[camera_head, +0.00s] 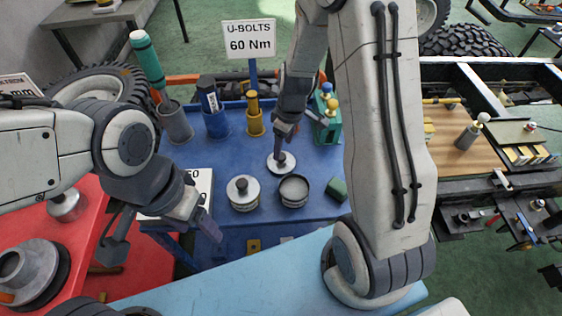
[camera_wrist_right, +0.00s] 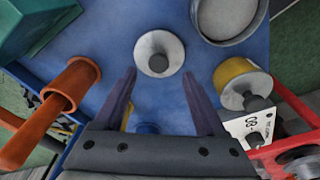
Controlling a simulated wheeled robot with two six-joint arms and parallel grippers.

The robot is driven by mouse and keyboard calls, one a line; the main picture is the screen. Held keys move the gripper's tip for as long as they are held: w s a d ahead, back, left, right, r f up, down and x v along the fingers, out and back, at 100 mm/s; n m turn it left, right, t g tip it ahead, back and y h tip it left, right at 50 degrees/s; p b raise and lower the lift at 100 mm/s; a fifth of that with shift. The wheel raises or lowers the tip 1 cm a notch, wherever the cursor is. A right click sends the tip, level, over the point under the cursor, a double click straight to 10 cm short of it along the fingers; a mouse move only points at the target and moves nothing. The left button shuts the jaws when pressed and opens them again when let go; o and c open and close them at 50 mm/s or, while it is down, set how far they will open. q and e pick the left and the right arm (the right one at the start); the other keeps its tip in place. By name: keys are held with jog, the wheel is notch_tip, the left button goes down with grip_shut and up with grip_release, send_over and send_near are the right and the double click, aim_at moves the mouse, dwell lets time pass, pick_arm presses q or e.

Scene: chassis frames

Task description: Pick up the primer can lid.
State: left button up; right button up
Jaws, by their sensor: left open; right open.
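A round pale metal lid with a dark central knob (camera_head: 282,163) lies flat on the blue table, behind an open grey can (camera_head: 293,192). I take it to be the primer can lid. My right gripper (camera_head: 280,143) points down over it from behind. In the right wrist view the lid (camera_wrist_right: 160,54) lies just beyond the spread fingertips (camera_wrist_right: 160,76), in line with the gap between them. Nothing is held. My left gripper (camera_head: 206,222) hangs at the table's front left edge, open and away from the lid.
A lidded can with a yellowish side (camera_head: 243,194) stands left of the open can. A small green block (camera_head: 336,188) lies to the right. Cups with tools (camera_head: 215,120) and a yellow piece (camera_head: 254,115) stand behind. A red table (camera_head: 85,230) is at left.

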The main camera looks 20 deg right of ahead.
aim_at(281, 160)
jog(key=f, duration=0.4)
jog(key=shift+w+a+f, duration=0.2)
jog(key=shift+w+f, duration=0.15)
grip_shut()
jog(key=shift+r, duration=0.1)
